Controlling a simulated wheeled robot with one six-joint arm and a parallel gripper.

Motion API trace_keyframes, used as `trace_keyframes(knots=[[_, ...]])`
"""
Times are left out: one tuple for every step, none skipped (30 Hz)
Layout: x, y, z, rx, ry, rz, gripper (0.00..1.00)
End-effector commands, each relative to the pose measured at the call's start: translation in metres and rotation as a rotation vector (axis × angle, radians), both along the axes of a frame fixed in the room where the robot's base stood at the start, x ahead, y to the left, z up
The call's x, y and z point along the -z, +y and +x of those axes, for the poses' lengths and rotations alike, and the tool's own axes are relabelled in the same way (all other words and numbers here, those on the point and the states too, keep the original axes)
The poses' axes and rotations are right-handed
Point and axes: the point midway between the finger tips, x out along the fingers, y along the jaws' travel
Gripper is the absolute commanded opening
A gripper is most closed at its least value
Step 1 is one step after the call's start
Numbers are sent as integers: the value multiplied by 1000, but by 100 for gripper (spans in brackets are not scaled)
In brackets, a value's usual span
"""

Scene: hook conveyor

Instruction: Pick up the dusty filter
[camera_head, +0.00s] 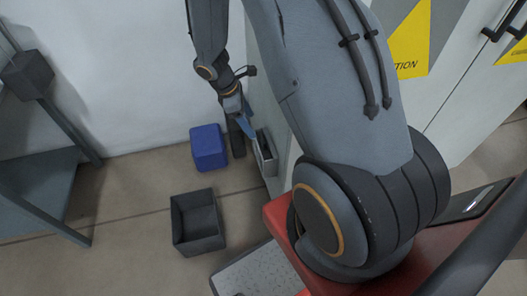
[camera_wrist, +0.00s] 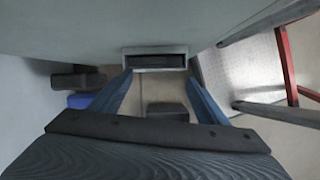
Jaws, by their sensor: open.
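A grey rectangular frame with a dark inside (camera_head: 268,153) sits against the side of the pale cabinet. It also shows in the wrist view (camera_wrist: 155,50), top centre. I cannot tell whether it is the dusty filter itself or a holder with the filter inside; no dust can be made out. My gripper (camera_head: 254,136) points down at it. In the wrist view, my gripper's blue fingers (camera_wrist: 160,76) are open and empty, with one tip near each end of the frame. I cannot tell whether they touch it.
A blue box (camera_head: 208,148) and a dark upright box (camera_head: 235,138) stand on the floor left of the frame. An open dark bin (camera_head: 197,246) stands nearer. The pale cabinet (camera_head: 262,60) closes off the right. A grey table (camera_head: 35,185) stands at far left, with clear floor between.

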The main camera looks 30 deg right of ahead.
Motion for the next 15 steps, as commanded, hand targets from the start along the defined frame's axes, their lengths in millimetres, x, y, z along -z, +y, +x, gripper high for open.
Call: trace_keyframes(knots=[[12,-4,3,-44,20,-6,69],[17,-6,5,-69,29,-9,69],[23,-8,7,-98,39,-12,69],[27,-10,9,-116,45,-15,69],[30,-11,10,-129,49,-17,69],[34,-12,11,-144,56,-18,69],[36,-13,12,-153,59,-19,69],[38,-14,12,-159,61,-20,69],[42,-16,12,-163,62,-20,69],[45,-17,12,-164,63,-21,69],[47,-18,11,-164,63,-21,69],[51,-20,11,-164,64,-22,69],[54,-22,10,-163,64,-22,69],[57,-23,9,-163,65,-21,69],[60,-24,9,-163,64,-22,69]])
